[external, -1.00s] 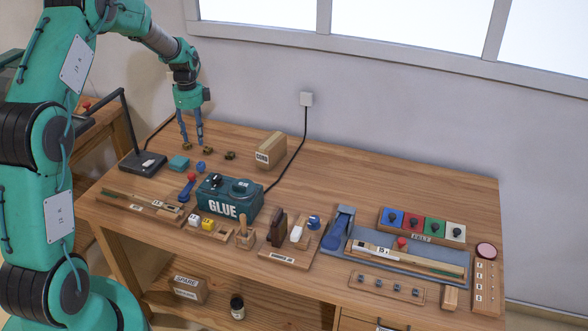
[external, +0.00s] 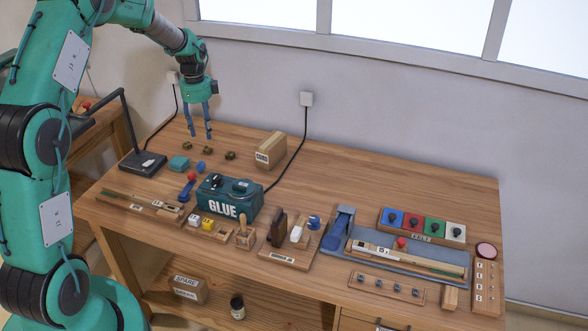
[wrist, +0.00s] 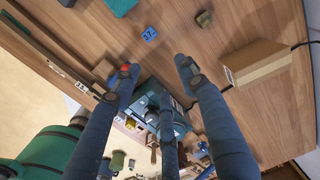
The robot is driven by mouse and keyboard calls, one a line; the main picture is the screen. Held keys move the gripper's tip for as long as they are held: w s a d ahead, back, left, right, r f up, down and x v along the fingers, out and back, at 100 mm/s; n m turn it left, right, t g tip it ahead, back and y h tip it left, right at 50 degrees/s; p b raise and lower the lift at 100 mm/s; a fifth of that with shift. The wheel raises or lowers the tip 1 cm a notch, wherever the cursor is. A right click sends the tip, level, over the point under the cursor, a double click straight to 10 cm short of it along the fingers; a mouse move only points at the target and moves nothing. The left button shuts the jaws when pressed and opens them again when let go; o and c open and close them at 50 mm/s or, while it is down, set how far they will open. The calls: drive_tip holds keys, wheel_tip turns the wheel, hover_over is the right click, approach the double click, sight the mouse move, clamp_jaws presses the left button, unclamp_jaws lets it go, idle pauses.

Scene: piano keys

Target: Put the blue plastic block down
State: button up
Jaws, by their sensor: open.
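A small blue block (external: 201,166) lies on the workbench between the teal block and the glue box. It also shows in the wrist view (wrist: 149,34), with a white number label on top. My gripper (external: 200,136) is open and empty, raised above the back left of the bench. In the wrist view, its spread blue-grey fingers (wrist: 157,72) have nothing between them, and the blue block lies apart from them.
A teal block (external: 179,163) and several small brass pieces (external: 208,150) lie nearby. A teal glue box (external: 230,207) stands in front and a wooden box (external: 270,150) to the right. A black lamp base (external: 142,163) stands left. Bare wood lies behind the wooden box.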

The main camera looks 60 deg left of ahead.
drive_tip(key=w+d+r+n+t, duration=0.1)
drive_tip(key=w+d+r, duration=0.1)
drive_tip(key=d+r, duration=0.75)
drive_tip(key=w+d+r+n, duration=0.2)
drive_tip(key=d+r, duration=0.4)
drive_tip(key=d, duration=0.6)
drive_tip(key=w+d+r+n+t, duration=0.1)
drive_tip(key=d+r, duration=0.6)
drive_tip(key=d, duration=0.4)
drive_tip(key=s+d+r+n+t, duration=0.1)
drive_tip(key=s+d, duration=0.5)
drive_tip(key=d, duration=0.3)
drive_tip(key=s+d+r+n+t, duration=0.1)
drive_tip(key=s+d+r+n, duration=0.1)
drive_tip(key=s+d, duration=0.5)
drive_tip(key=s+d+r+n+t, duration=0.1)
drive_tip(key=s+d+r, duration=0.1)
drive_tip(key=s+d, duration=0.5)
drive_tip(key=d, duration=0.6)
drive_tip(key=shift+r+n, duration=0.2)
drive_tip(key=shift+n, duration=0.1)
